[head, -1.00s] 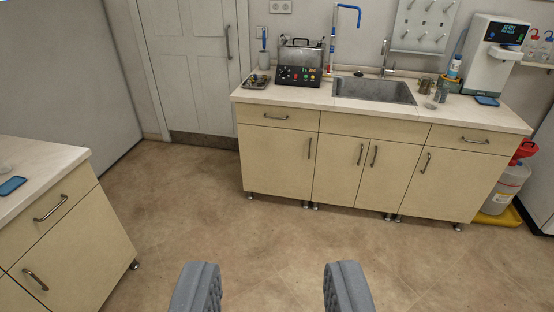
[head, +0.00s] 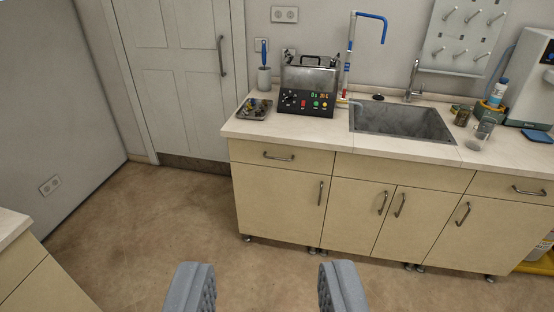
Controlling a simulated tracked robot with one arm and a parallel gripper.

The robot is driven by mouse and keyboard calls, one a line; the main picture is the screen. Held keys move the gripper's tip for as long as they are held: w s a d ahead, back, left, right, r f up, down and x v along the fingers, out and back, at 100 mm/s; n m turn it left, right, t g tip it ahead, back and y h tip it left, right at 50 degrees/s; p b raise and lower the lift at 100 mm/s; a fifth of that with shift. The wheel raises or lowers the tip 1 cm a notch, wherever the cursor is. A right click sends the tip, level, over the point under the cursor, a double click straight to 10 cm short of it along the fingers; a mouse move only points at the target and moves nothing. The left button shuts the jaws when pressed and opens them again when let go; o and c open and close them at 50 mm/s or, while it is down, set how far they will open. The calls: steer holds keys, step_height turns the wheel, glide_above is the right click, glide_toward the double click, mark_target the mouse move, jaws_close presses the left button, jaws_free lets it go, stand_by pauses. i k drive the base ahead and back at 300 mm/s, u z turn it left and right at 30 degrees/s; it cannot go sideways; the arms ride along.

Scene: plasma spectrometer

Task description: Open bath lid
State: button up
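The bath (head: 309,90) is a metal box with a black front panel of coloured buttons and a small lit display. It stands on the counter left of the sink. Its lid (head: 311,62) has a dark handle on top and looks closed, though its edge is too small to see clearly. My gripper (head: 265,290) is at the bottom of the head view, its two grey fingers wide apart with only floor between them. It is well short of the counter and touches nothing.
The counter (head: 290,133) also holds a tray of small parts (head: 254,109), a brush in a holder (head: 264,75), a sink (head: 400,120) with a tap, and a blue-tipped pipe (head: 367,17). Another cabinet (head: 35,275) is at lower left. The floor (head: 150,225) between is clear.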

mark_target(304, 60)
steer(key=z, duration=0.05)
steer(key=i, duration=3.55)
steer(key=u, duration=0.1)
